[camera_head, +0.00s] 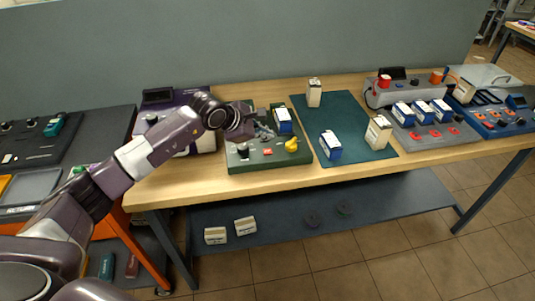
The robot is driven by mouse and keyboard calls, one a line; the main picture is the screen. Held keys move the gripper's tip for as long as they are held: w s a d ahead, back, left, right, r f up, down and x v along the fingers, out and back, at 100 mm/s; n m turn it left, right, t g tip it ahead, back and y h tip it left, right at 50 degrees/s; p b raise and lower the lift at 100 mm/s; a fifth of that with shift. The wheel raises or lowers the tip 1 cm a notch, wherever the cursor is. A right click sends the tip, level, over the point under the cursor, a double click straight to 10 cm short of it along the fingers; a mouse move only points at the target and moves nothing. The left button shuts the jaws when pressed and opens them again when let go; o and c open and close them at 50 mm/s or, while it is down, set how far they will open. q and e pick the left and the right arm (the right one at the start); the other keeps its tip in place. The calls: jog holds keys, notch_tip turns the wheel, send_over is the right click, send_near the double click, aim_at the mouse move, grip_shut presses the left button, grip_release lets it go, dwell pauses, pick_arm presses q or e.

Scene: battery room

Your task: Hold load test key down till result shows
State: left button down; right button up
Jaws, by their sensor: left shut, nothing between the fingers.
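A green test unit (263,165) stands on the wooden bench, left of the dark green mat. Its front has a black knob (243,151), a small red key (267,152) and a yellow knob or lever (291,145). A blue-and-white battery (283,121) stands on its right side. Which control is the load test key I cannot read, and no result is legible. My left gripper (265,133) is shut and empty, over the unit's left rear, left of the battery and behind the red key. Whether it touches anything is unclear. My right gripper is out of view.
A dark green mat (350,110) holds one blue-and-white battery (330,145) and two cream ones. A grey charger (440,138) with several batteries and a blue unit (500,127) stand right. A purple device (158,103) stands left, partly behind my arm.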

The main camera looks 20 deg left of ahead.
aim_at(266, 152)
pick_arm(q)
jog(key=shift+f+b, duration=1.25)
jog(key=shift+f, duration=0.65)
jog(key=shift+r, duration=0.1)
jog(key=shift+f+b, duration=0.45)
jog(key=shift+b, duration=0.05)
jog(key=shift+f+b, duration=0.45)
dwell(1.2)
jog(key=shift+r, duration=0.15)
dwell(1.9)
jog(key=shift+r, duration=0.7)
jog(key=shift+r+p, duration=0.1)
jog(key=shift+p, duration=0.2)
jog(key=shift+r+p, duration=1.15)
jog(key=shift+r, duration=1.3)
